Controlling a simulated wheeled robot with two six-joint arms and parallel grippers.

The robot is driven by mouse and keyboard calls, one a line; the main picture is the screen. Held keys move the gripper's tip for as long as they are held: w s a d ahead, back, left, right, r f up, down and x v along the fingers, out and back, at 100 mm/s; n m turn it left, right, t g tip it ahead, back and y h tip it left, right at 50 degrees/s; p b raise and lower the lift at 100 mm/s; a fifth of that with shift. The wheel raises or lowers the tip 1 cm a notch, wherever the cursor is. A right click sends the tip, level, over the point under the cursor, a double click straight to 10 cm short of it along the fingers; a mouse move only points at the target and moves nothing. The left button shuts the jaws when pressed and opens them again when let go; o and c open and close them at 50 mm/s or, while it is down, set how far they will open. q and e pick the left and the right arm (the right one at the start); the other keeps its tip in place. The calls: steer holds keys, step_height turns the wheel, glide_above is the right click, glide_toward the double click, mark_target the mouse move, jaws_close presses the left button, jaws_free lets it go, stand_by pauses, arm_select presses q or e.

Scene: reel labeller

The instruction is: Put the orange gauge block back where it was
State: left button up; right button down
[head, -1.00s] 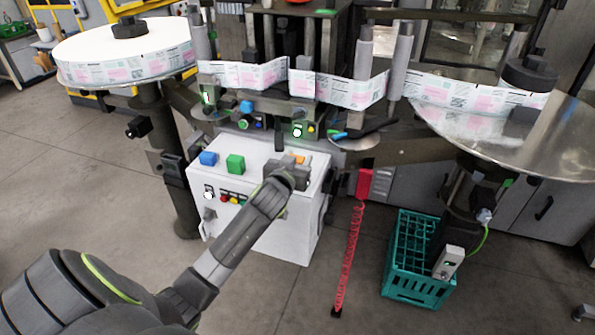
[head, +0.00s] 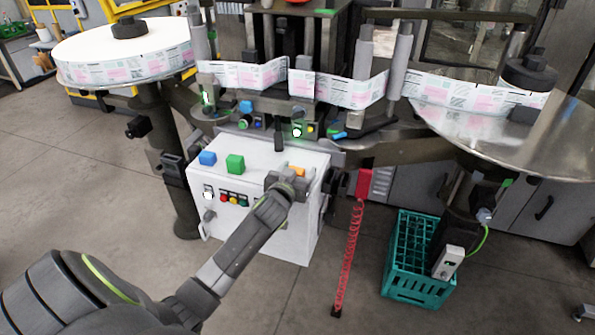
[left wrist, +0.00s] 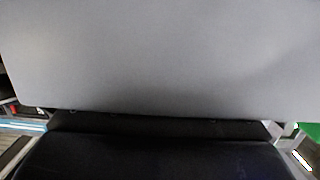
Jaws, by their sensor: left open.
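The orange gauge block (head: 297,171) shows as a small orange patch on top of the white cabinet (head: 262,163), near its right end. My left gripper (head: 289,181) reaches over the cabinet top right at the block and is open. It hides part of the block, and I cannot tell whether the fingers touch it. The left wrist view is filled by a plain grey surface above a dark part of my gripper; I cannot make out the block there. My right gripper is not in view.
A blue block (head: 208,158) and a green block (head: 235,163) stand on the cabinet top to the left. A black post (head: 278,136) rises behind. A teal crate (head: 418,278) and a red coiled hose (head: 351,255) are to the right.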

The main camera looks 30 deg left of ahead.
arm_select(q)
steer(key=shift+r, duration=0.2)
steer(key=shift+s+f, duration=0.1)
steer(key=shift+s, duration=0.2)
steer(key=b+v, duration=0.1)
steer(key=v, duration=1)
steer(key=shift+s+d, duration=0.15)
steer(key=shift+d, duration=0.05)
